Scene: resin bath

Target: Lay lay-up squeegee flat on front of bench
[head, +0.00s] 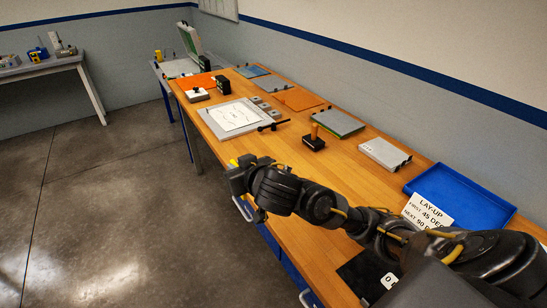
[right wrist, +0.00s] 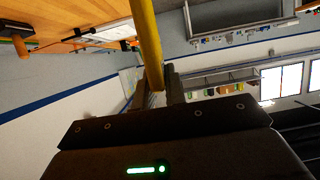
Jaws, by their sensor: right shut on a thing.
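My right gripper (head: 240,175) is over the left long edge of the wooden bench (head: 357,166), in the head view. It is shut on a yellow bar, the lay-up squeegee as far as I can tell. In the right wrist view the squeegee (right wrist: 146,42) runs up from between the fingers (right wrist: 152,88) to the top edge of the picture. In the head view only a small yellow bit (head: 233,162) shows beside the gripper. The squeegee's far end is out of view. My left gripper is not in view.
A blue tray (head: 485,204) with a lay-up card (head: 429,209) stands at the right. A grey box (head: 384,153), a black block with an orange handle (head: 313,138) and a white-sheeted board (head: 232,118) are on the bench. Bare wood lies between my arm and these.

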